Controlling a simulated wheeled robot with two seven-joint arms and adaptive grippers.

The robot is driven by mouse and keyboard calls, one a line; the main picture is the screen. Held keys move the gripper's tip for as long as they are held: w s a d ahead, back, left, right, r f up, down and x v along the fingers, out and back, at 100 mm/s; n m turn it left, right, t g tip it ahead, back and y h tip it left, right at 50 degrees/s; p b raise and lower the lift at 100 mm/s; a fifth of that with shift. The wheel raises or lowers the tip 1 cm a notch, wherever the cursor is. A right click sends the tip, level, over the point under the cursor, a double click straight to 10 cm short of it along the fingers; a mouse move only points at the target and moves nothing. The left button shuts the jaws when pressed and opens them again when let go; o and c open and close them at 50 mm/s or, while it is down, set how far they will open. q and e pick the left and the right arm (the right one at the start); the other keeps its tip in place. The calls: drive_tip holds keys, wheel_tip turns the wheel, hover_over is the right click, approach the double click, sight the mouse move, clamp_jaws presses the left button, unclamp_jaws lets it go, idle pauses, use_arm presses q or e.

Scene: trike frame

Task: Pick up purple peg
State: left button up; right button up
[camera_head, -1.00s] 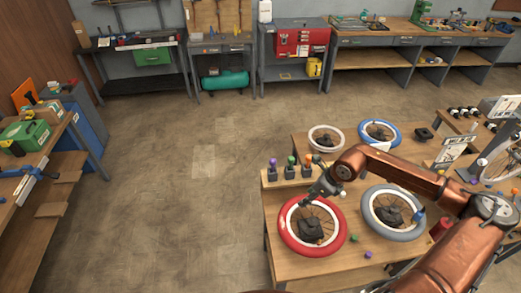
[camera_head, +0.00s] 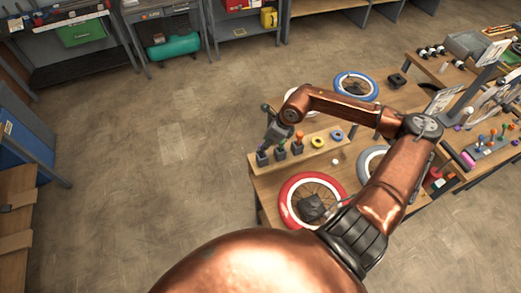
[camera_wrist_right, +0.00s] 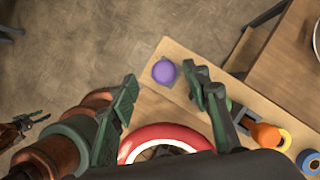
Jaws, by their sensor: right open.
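The purple peg (camera_wrist_right: 164,72) shows its round top in the right wrist view, standing at the edge of a wooden board. My right gripper (camera_wrist_right: 168,92) is open, with one finger on each side of the peg in the picture and nothing held. In the head view my right gripper (camera_head: 273,125) hangs over the left end of the peg row, and the purple peg is hard to make out there. A small dark claw with copper links at the left edge of the wrist view seems to be my left gripper (camera_wrist_right: 28,122); its jaws are too small to read.
An orange peg (camera_head: 298,138) stands farther right in the row, beside a yellow ring (camera_head: 318,142) and a blue ring (camera_head: 337,135). A red-rimmed wheel (camera_head: 290,205) lies on the table in front. Open floor lies left of the table.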

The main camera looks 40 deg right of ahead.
drive_tip(key=shift+d+p+x, duration=0.15)
drive_tip(key=shift+p+x, duration=0.1)
drive_tip(key=shift+x, duration=0.9)
drive_tip(key=shift+d+p+x, duration=0.15)
drive_tip(key=shift+p+x, duration=0.1)
drive_tip(key=shift+x, duration=0.95)
drive_tip(key=shift+s+f, duration=0.1)
drive_tip(key=shift+c, duration=0.6)
clamp_jaws()
